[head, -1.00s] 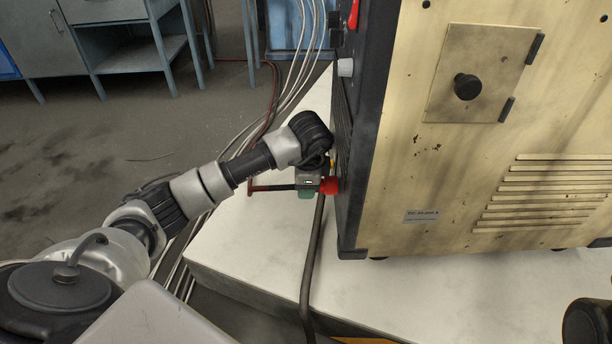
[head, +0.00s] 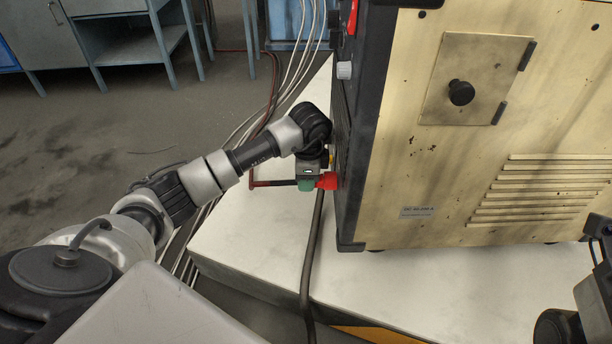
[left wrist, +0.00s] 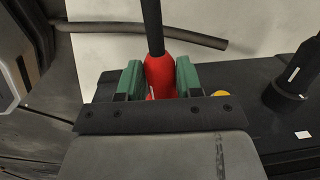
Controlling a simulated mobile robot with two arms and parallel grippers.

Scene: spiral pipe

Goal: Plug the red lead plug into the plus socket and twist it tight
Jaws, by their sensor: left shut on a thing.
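The red lead plug (head: 327,180) is at the lower part of the machine's dark front panel (head: 354,190). My left gripper (head: 313,181) is shut on it. In the left wrist view, the green fingers (left wrist: 159,80) stand on both sides of the red plug body (left wrist: 159,72), and its dark lead (left wrist: 152,25) runs up between them. The plug's tip and the plus socket are hidden, so I cannot tell how deep the plug sits. Only links of my right arm show at the lower right edge; its fingers cannot be made out.
A black plug (left wrist: 290,78) stands on the panel to the right, and a small yellow part (left wrist: 220,93) shows beside the gripper. A thick dark cable (head: 312,255) crosses the white bench top (head: 255,235). The machine's beige side (head: 450,150) fills the right.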

